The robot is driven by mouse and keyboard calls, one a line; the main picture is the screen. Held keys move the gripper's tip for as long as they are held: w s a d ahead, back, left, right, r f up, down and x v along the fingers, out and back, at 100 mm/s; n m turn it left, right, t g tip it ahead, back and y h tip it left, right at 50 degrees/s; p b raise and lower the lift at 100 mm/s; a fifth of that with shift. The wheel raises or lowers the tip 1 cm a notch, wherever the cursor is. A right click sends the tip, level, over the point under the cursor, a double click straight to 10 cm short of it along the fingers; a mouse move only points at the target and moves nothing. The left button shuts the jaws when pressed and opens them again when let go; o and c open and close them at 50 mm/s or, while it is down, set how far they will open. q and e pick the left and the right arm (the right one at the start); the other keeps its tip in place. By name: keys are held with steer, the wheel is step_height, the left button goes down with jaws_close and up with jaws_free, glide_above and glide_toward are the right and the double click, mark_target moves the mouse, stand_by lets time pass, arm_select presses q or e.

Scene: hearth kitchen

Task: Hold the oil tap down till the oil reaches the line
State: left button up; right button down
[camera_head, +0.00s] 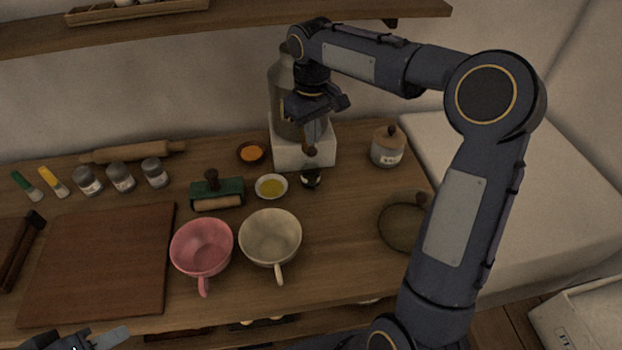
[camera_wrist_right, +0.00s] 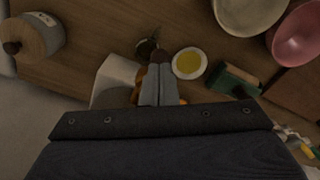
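The grey metal oil can (camera_head: 285,98) stands on a white block (camera_head: 305,155) at the back of the counter. Its tap has a brown wooden handle (camera_head: 310,151), which also shows in the right wrist view (camera_wrist_right: 160,57). My right gripper (camera_head: 317,138) is over the tap, fingers pointing down and close together, tips at the handle; I cannot tell whether they touch it. A small dark glass vessel (camera_head: 311,180) stands below the tap; its oil level and line are too small to make out. My left gripper (camera_head: 95,342) is partly cut off at the bottom left, away from the can.
A small dish of yellow oil (camera_head: 271,187) and a green-and-wood tool (camera_head: 217,193) are left of the vessel. Pink (camera_head: 201,247) and cream (camera_head: 270,238) cups stand in front. A lidded jar (camera_head: 387,146) is to the right. A shelf (camera_head: 230,22) runs above.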

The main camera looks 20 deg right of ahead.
mark_target(312, 148)
steer(key=shift+f+b, duration=1.25)
steer(key=shift+f, duration=0.85)
step_height(312, 148, up, 8)
steer(key=p, duration=0.7)
steer(key=shift+f, duration=0.35)
steer(key=s+r+m+t+y, duration=0.2)
steer(key=s+r+m+t, duration=0.1)
steer(key=s, duration=1.6)
steer(key=s+a+f+m+t+y, duration=0.1)
steer(key=s+a+f+t, duration=0.1)
steer(key=s, duration=0.6)
steer(key=shift+a+f+m+t+y, duration=0.3)
steer(key=shift+a+f+m+y, duration=0.1)
steer(key=shift+a+f, duration=0.45)
